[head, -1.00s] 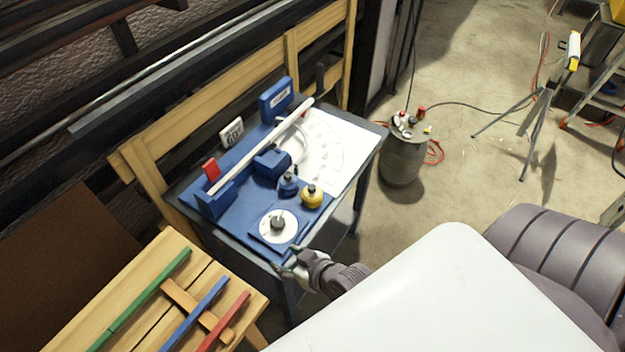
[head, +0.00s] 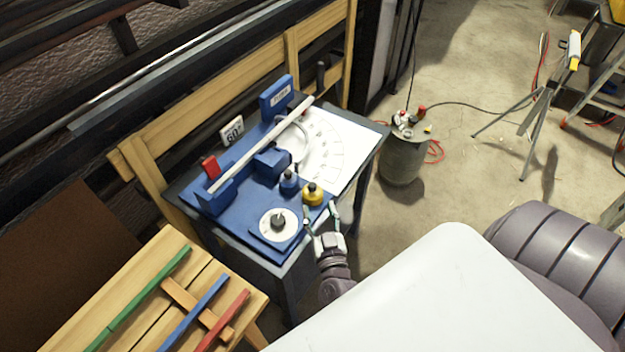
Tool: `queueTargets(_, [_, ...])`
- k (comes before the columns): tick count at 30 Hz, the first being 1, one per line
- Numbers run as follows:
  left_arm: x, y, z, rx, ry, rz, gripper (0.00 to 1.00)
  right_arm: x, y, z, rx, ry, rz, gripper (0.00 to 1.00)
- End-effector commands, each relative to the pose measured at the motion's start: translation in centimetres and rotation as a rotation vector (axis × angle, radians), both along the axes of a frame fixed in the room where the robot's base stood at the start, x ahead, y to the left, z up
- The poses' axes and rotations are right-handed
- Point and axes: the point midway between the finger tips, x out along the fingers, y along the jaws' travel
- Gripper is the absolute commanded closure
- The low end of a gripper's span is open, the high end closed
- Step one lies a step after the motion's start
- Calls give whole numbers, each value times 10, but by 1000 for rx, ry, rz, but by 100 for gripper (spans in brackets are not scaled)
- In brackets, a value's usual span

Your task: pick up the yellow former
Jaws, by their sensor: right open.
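The yellow former (head: 313,194) is a squat yellow piece with a dark knob on top. It stands upright on the blue fixture board (head: 232,222) near its right edge, in the head view. A blue former (head: 289,181) stands just behind and left of it. My right gripper (head: 320,215) is open, with its fingers spread just in front of the yellow former. It holds nothing. Whether a fingertip touches the former cannot be told. My left gripper is not in view.
A white dial with a knob (head: 279,224) sits close left of the gripper. A pale lath (head: 262,147) lies across the blue fixture. A bench with green, blue and red laths (head: 207,300) stands at lower left. A grey tank (head: 403,158) stands right of the table.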

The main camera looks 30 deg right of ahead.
Motion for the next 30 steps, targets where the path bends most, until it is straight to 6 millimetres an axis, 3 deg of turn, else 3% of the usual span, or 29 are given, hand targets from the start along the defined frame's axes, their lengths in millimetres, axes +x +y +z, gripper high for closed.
queueTargets(4, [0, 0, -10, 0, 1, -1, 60, 26, -11, -3, -1, -2, 0, 47])
queueTargets(11, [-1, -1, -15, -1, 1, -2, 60, 42, -18, -3, 0, 0, 1, 47])
queueTargets(18, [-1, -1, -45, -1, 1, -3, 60, 71, -32, -20, 0, -2, 1, 47])
queueTargets(21, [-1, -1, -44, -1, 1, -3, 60, 82, -36, -15, 0, 0, 2, 47])
queueTargets(30, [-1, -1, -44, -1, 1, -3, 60, 88, -39, -13, -1, 1, 2, 47])
